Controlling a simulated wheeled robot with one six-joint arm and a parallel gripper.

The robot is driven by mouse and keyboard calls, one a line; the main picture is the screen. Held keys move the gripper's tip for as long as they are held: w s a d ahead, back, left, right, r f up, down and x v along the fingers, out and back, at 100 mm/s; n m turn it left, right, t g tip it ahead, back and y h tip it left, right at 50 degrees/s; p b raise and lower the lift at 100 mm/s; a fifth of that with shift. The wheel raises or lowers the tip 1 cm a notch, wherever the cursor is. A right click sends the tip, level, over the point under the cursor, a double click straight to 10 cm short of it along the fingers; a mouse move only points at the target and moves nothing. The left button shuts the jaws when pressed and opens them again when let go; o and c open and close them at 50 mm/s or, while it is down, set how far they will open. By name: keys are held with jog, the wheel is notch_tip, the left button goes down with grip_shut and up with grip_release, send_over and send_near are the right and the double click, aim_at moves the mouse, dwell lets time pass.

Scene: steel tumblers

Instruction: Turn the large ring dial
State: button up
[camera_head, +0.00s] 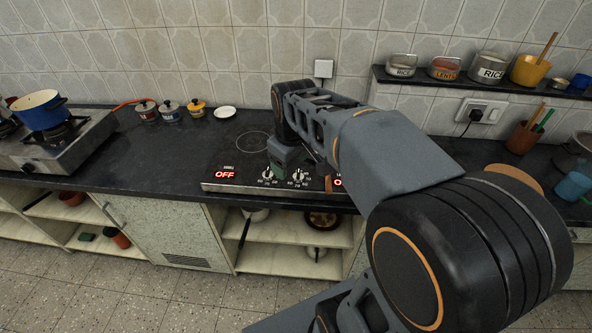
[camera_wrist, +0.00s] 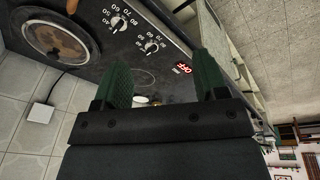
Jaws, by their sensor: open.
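The black cooktop panel (camera_head: 215,187) on the counter has two silver dials with printed number scales. The left dial (camera_head: 267,174) and the right dial (camera_head: 298,176) show in the head view. In the wrist view the right dial (camera_wrist: 119,22) looks larger and closer than the left dial (camera_wrist: 150,46); I cannot tell which is the large ring dial. My gripper (camera_wrist: 163,80) is open, its two green fingers apart with nothing held between them. In the head view my gripper (camera_head: 286,162) is low over the cooktop, just behind the dials; contact cannot be told.
A red OFF display (camera_head: 225,174) is left of the dials. A pan (camera_wrist: 55,40) sits on the other burner. A blue pot (camera_head: 42,112) stands on the gas stove at left. Small jars (camera_head: 171,110) stand behind. My arm hides the counter at right.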

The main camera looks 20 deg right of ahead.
aim_at(299, 173)
jog(key=w+d+f+n+g+b, duration=0.1)
jog(key=w+d+f+n, duration=0.1)
jog(key=w+d+n, duration=0.3)
jog(key=w+d+f+n+g+b, duration=0.1)
jog(key=w+d+f+n, duration=0.15)
jog(key=w, duration=0.45)
jog(key=shift+m, duration=0.35)
jog(key=f, duration=1.1)
jog(key=shift+w+d+f, duration=0.15)
jog(key=shift+w+d, duration=0.05)
jog(key=shift+d, duration=0.1)
jog(key=shift+f, duration=0.95)
jog(key=c, duration=0.9)
